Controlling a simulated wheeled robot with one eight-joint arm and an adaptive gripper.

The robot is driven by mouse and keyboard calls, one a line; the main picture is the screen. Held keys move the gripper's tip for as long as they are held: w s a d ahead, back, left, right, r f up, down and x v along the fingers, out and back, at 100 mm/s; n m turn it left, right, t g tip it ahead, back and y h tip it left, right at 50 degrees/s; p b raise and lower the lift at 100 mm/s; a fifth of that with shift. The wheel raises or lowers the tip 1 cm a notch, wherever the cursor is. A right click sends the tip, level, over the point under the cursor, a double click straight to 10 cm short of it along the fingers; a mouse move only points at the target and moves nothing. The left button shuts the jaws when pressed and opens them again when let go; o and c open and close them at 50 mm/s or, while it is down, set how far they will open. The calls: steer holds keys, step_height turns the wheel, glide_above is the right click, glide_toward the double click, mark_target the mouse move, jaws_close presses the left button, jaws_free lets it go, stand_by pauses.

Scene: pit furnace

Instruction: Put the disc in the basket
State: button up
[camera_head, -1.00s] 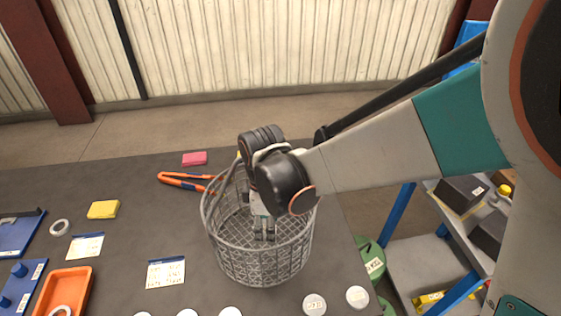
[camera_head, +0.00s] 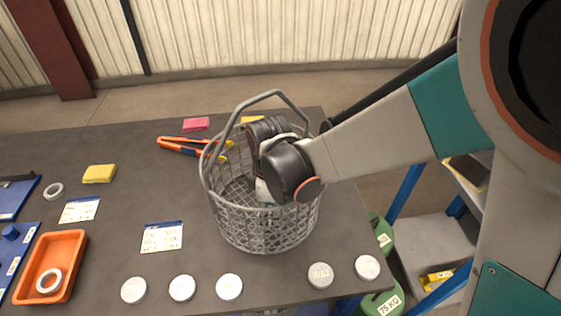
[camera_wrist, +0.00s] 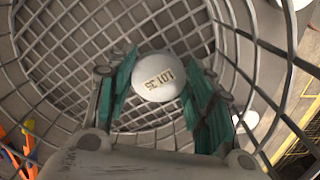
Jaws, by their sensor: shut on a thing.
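The grey wire basket (camera_head: 266,234) stands on the dark table, with its handle (camera_head: 262,97) arching above the rim. In the head view the basket wall and my wrist mostly hide the fingertips, and the disc cannot be made out there. I cannot tell whether the disc touches the basket floor.
Several white discs (camera_head: 229,287) lie along the table's front edge. An orange tray (camera_head: 70,247) holding a ring, cards and a yellow block (camera_head: 99,174) are at left. Orange pliers (camera_head: 185,146) lie close to the basket's left side. The basket's mesh surrounds my gripper closely.

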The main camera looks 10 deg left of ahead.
steer(key=shift+f+b, duration=1.05)
steer(key=shift+f, duration=0.65)
steer(key=shift+f, duration=0.15)
steer(key=o, duration=1.4)
steer(key=shift+c, duration=0.2)
step_height(320, 180, up, 12)
steer(key=p, duration=0.8)
steer(key=shift+r+p, duration=0.25)
steer(key=shift+p, duration=0.1)
